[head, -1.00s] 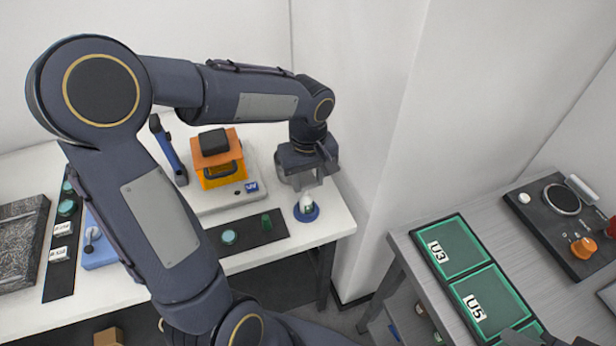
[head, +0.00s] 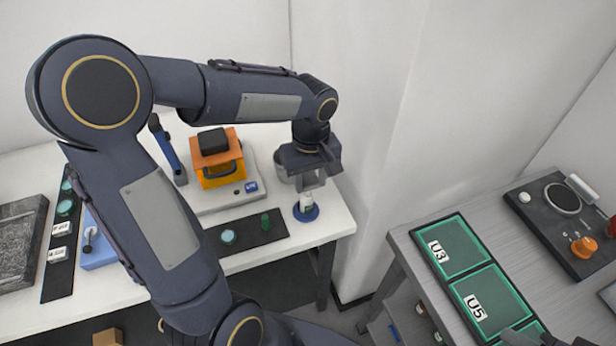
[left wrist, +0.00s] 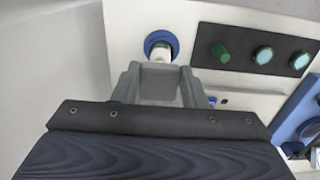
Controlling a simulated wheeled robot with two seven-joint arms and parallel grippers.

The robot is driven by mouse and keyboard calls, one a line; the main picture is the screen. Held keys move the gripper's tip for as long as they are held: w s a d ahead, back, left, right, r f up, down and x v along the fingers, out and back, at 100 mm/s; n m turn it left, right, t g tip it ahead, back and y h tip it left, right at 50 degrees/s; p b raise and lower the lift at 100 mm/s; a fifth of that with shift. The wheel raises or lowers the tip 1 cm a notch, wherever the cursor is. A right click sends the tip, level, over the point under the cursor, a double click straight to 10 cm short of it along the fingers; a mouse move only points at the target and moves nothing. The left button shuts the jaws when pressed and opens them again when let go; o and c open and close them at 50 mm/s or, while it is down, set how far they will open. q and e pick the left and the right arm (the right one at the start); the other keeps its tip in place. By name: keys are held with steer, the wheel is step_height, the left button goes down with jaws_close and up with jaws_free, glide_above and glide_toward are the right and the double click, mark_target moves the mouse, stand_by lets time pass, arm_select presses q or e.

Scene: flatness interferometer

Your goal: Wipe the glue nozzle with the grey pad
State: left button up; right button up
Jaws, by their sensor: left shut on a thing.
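The glue bottle (head: 306,202) is small and white and stands upright in a round blue base (head: 315,214) at the table's front right corner. In the left wrist view, the white bottle (left wrist: 160,53) shows within the blue ring (left wrist: 150,37), just beyond my fingertips. My left gripper (head: 312,183) points down right above the bottle. It is shut on the grey pad (left wrist: 160,77), which shows between the two fingers. The pad hides part of the bottle, and I cannot tell whether they touch. A dark part, probably my right gripper (head: 522,337), is cut off at the bottom right edge.
Left of the bottle, a black strip holds a green peg (head: 266,221) and a pale green disc (head: 228,237). An orange device (head: 219,172) stands on a pale base behind. A wall rises close to the right. A grey bench with green trays (head: 458,247) stands at the right.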

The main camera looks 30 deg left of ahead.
arm_select(q)
steer(key=shift+a, duration=0.1)
steer(key=shift+a, duration=0.6)
steer(key=shift+d, duration=0.2)
steer(key=shift+d, duration=0.5)
steer(key=shift+a, duration=0.15)
steer(key=shift+a, duration=0.55)
steer(key=shift+d, duration=0.1)
